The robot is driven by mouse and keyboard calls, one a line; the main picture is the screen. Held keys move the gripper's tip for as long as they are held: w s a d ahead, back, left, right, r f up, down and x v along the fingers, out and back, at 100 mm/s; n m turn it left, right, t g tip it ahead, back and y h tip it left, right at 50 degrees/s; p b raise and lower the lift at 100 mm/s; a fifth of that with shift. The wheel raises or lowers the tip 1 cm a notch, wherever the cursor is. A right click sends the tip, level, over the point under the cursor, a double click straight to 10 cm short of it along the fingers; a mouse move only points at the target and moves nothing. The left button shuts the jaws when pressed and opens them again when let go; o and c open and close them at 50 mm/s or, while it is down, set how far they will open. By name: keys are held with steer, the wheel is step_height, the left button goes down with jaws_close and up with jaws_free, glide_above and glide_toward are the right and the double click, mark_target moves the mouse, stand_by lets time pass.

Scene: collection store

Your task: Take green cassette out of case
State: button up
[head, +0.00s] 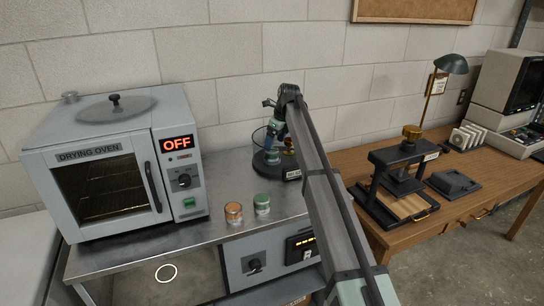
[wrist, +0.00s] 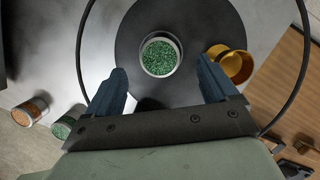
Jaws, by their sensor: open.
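My gripper (wrist: 162,68) is open and empty. In the wrist view its two blue fingers point toward an open cup of green granules (wrist: 160,56) on a dark round plate (wrist: 205,22), with the cup between and beyond the fingertips. In the head view my gripper (head: 272,128) is at the glass vessel by the wall, far left of the case.
A brass cup (wrist: 233,65) lies on the plate, inside the vessel's thin dark rim (wrist: 298,75). Orange (head: 233,213) and green (head: 262,205) jars stand on the metal bench beside the drying oven (head: 110,170). A press (head: 400,185), white upright slabs (head: 467,136) and a lamp (head: 451,64) stand on the desk.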

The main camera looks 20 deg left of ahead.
steer(key=shift+x, duration=2.7)
steer(key=c, duration=1.1)
